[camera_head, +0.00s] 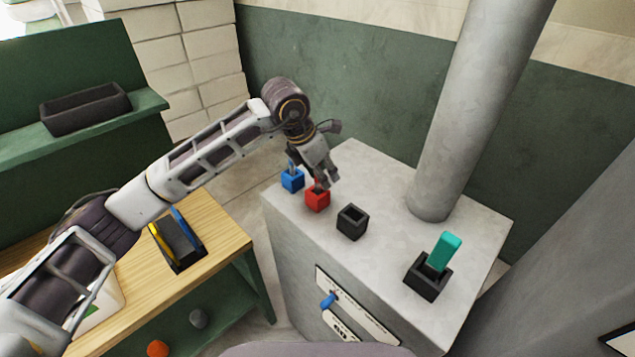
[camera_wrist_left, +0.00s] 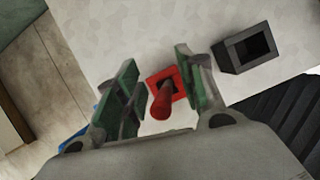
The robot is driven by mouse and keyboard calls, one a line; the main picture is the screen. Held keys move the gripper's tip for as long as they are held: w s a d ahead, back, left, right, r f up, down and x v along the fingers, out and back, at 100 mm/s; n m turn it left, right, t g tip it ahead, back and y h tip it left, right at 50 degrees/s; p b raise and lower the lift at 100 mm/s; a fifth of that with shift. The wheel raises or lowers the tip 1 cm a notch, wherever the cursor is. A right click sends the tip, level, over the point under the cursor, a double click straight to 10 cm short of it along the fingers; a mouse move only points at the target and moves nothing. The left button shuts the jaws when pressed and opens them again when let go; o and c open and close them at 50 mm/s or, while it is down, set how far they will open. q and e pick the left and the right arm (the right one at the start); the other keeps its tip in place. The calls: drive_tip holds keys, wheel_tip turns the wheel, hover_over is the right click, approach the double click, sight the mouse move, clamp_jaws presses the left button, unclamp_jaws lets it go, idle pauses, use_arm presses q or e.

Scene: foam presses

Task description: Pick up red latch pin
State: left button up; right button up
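The red latch pin (camera_wrist_left: 162,108) stands in a red square holder (camera_wrist_left: 155,77) on the grey cabinet top. In the head view the red holder (camera_head: 317,201) shows between a blue holder and an empty black one, with my left gripper (camera_head: 327,183) right above it, hiding most of the pin. In the left wrist view my left gripper (camera_wrist_left: 160,92) is open, with one green-padded finger on each side of the pin and a gap to each. My right gripper is not in view.
A blue holder (camera_head: 292,183) is close on the left, and an empty black holder (camera_head: 352,224) is on the right. A black holder (camera_head: 428,281) with a teal pin (camera_head: 443,251) stands farther right. A thick grey column (camera_head: 473,110) rises from the cabinet top (camera_head: 385,185).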

use_arm(q)
clamp_jaws()
drive_tip(key=shift+r, duration=0.1)
idle(0.4)
drive_tip(key=shift+r, duration=0.4)
wheel_tip(320, 180, up, 9)
drive_tip(key=b, duration=0.2)
idle(0.7)
